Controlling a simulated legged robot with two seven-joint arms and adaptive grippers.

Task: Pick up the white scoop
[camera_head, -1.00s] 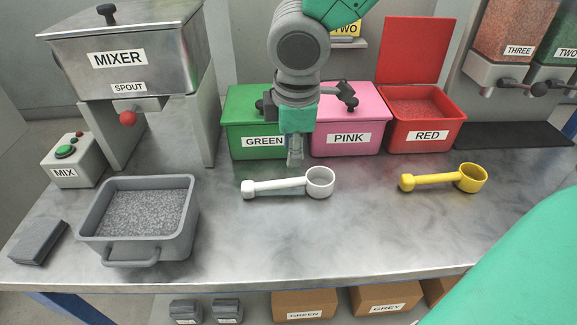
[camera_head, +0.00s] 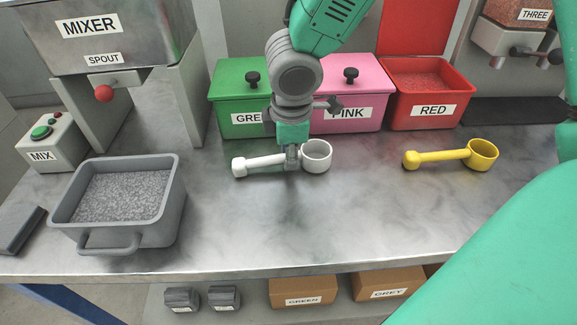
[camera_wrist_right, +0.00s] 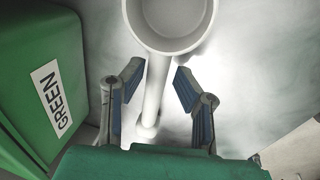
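The white scoop (camera_head: 258,164) lies on the metal table in front of the green and pink bins, its cup to the right and its handle to the left. My right gripper (camera_head: 291,163) is at the scoop, where the handle meets the cup. In the right wrist view, the fingers of my right gripper (camera_wrist_right: 160,82) are open, one on each side of the white scoop's handle (camera_wrist_right: 153,95), with a gap on both sides. The cup is beyond the fingertips. My left gripper is not in view.
The green bin (camera_head: 240,82), pink bin (camera_head: 348,72) and open red bin (camera_head: 432,88) stand close behind. A yellow scoop (camera_head: 440,157) lies to the right. A grey pan of granules (camera_head: 165,225) and the mixer (camera_head: 130,50) are left. The table front is clear.

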